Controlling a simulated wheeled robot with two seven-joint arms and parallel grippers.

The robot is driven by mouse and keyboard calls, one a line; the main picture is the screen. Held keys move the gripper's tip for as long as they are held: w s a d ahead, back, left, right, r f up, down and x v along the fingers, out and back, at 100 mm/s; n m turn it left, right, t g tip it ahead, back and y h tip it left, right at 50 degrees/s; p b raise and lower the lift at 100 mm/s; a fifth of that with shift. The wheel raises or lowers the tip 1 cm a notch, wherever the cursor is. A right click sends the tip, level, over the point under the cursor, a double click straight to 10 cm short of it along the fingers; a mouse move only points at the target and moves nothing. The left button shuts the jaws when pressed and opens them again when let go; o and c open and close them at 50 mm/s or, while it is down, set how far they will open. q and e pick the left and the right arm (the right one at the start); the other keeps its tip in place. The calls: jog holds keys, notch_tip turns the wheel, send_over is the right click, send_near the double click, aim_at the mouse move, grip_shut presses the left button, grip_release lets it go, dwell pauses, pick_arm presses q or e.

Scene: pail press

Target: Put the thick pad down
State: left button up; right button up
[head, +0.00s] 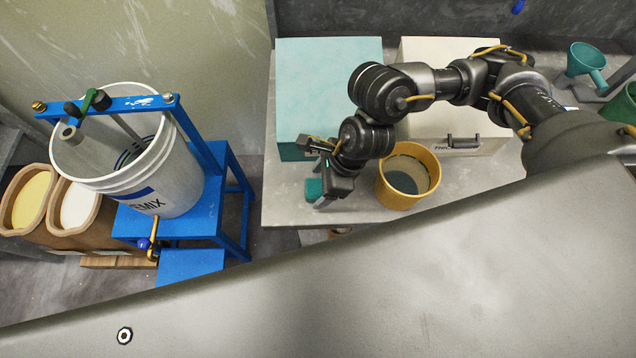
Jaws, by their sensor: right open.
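A small teal block (313,188), which looks like the thick pad, is at the left end of the grey table near its front edge. My right gripper (320,174) is right at it, with its jaws open. Part of the block is hidden behind the gripper, and I cannot tell whether the two touch. The block appears to rest on the table top. My left gripper is not in view.
A yellow bucket (383,190) stands just right of my right gripper. A teal box (325,70) and a cream box (425,52) are behind. A blue press (222,160) with a white pail (180,178) stands left, across a gap.

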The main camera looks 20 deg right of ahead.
jog(key=p+v, duration=0.3)
jog(key=v, duration=0.7)
jog(key=shift+r, duration=0.2)
jog(key=shift+d+f, duration=0.1)
jog(key=shift+d, duration=0.05)
